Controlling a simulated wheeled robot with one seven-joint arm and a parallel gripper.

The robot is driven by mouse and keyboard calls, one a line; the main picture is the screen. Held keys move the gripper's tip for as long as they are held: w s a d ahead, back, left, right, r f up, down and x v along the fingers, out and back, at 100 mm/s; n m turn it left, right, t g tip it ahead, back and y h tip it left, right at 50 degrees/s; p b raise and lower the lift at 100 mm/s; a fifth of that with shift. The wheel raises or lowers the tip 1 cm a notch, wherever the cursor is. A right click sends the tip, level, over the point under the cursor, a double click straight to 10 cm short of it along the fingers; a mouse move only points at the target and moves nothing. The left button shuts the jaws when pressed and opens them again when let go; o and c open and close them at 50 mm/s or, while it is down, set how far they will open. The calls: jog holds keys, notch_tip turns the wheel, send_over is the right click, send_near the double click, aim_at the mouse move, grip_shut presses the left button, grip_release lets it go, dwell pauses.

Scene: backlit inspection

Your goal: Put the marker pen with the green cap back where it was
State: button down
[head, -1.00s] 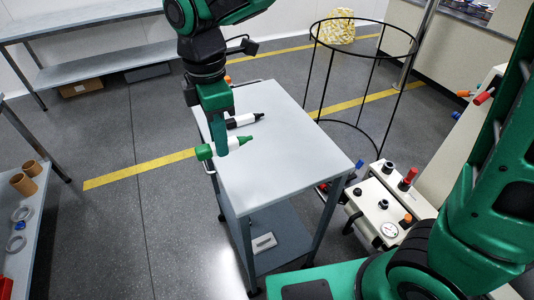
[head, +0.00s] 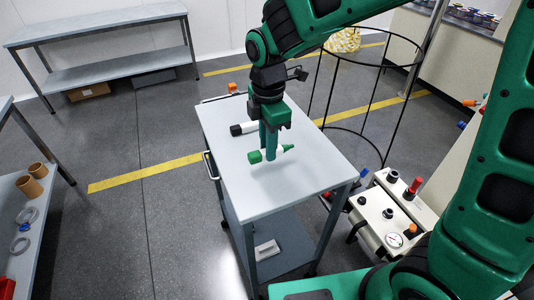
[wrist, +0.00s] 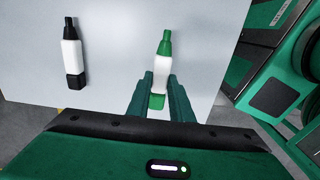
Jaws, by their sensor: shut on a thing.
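My gripper (head: 271,146) is shut on the green-capped marker pen (head: 256,157) over the grey cart top (head: 250,190). The pen has a white body and green ends. In the wrist view the pen (wrist: 161,66) sits between my two fingers (wrist: 160,95), its narrow green tip pointing away. I cannot tell whether the pen touches the cart top. A black-capped marker pen (head: 238,129) with a white body lies behind it on the cart. It also shows to the left in the wrist view (wrist: 72,55), apart from my gripper.
An orange object (head: 233,88) is at the cart's far edge. A black wire hoop frame (head: 385,140) stands right of the cart. A cream machine with knobs (head: 385,210) is at the front right. The cart's near half is clear.

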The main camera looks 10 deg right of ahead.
jog(key=shift+f, duration=1.6)
jog(key=c, duration=1.6)
grip_release()
jog(key=shift+f, duration=0.2)
jog(key=r, duration=0.7)
jog(key=d+r, duration=0.1)
jog(key=r, duration=0.3)
